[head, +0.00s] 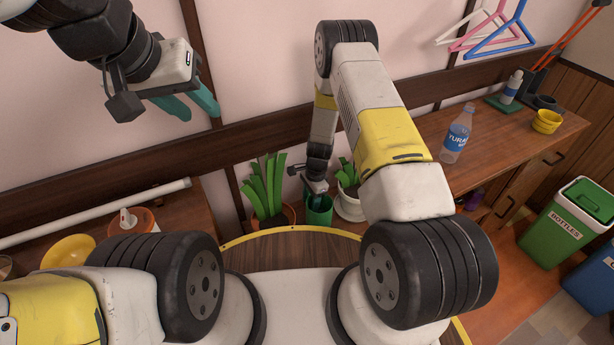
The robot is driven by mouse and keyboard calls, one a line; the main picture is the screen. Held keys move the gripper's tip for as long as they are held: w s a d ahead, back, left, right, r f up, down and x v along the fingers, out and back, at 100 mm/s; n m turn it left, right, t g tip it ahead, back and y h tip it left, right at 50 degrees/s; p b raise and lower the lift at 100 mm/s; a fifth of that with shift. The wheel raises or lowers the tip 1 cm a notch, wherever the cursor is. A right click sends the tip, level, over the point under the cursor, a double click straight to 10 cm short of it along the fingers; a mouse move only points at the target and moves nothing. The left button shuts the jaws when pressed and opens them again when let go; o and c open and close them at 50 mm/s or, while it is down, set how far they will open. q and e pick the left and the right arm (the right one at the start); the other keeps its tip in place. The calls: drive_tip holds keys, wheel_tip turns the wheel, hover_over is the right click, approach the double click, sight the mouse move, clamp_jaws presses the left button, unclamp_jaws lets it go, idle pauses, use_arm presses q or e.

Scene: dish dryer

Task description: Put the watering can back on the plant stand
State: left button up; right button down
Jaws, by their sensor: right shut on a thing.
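The green watering can (320,215) shows as a green container between two potted plants, beyond the round wooden top in front of me. My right gripper (317,192) is at its upper rim and is shut on it. The can looks roughly upright, but its lower part is hidden. I cannot make out the plant stand's surface; the pots and the round top cover that area. My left gripper (190,106) is raised at the upper left, with its teal fingers apart and empty, far from the can.
A leafy plant (265,188) stands left of the can, and another in a white pot (349,204) stands right. A bottle (457,135) and a yellow bowl (546,121) are on the right counter (500,150). Left, a shelf holds a white tube (95,212) and a yellow dish (68,250).

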drive_tip(key=c, duration=0.7)
unclamp_jaws()
drive_tip(key=shift+f, duration=0.1)
drive_tip(key=shift+o, duration=0.2)
